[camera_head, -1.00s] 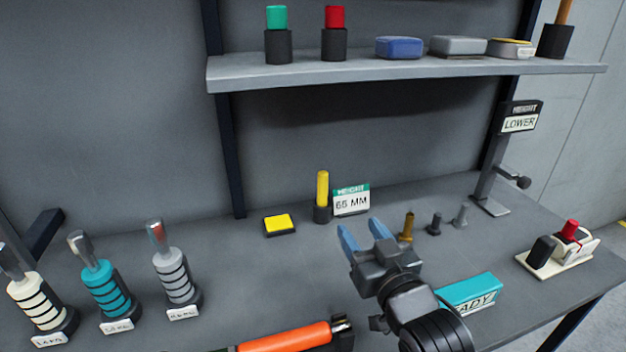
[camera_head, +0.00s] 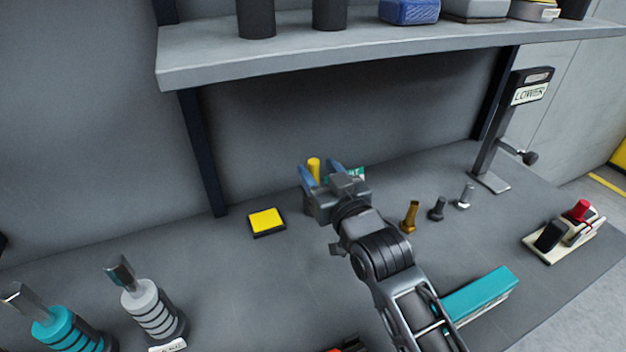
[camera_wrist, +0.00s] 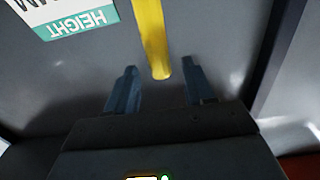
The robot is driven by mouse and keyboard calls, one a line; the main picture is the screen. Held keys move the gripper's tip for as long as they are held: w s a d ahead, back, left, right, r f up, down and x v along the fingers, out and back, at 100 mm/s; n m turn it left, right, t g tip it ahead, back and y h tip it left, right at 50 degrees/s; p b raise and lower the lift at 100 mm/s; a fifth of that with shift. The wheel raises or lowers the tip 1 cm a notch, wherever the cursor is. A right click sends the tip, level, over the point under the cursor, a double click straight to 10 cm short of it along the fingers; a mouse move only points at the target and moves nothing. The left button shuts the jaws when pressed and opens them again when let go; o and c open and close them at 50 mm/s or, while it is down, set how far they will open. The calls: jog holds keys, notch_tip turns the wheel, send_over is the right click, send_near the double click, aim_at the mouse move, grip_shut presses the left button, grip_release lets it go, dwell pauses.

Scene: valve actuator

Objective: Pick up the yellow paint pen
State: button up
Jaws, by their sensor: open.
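The yellow paint pen (camera_head: 314,167) stands upright at the back of the bench, and only its upper part shows in the head view. The black holder seen under it earlier is now hidden by my gripper. My gripper (camera_head: 320,171) is open, with its blue fingers reaching toward the pen. In the wrist view the yellow pen (camera_wrist: 152,38) appears ahead, its near end close to the gap between the open fingers (camera_wrist: 160,85). The pen is not gripped. Whether it is fully between the fingers I cannot tell.
A height sign (camera_head: 352,174) stands right beside the pen, also in the wrist view (camera_wrist: 85,15). A yellow-topped pad (camera_head: 267,221) lies to the left. Several bolts stand right, near a teal box (camera_head: 480,295). A shelf (camera_head: 300,52) overhangs the back.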

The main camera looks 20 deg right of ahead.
aim_at(316, 168)
jog(key=shift+w, duration=1.55)
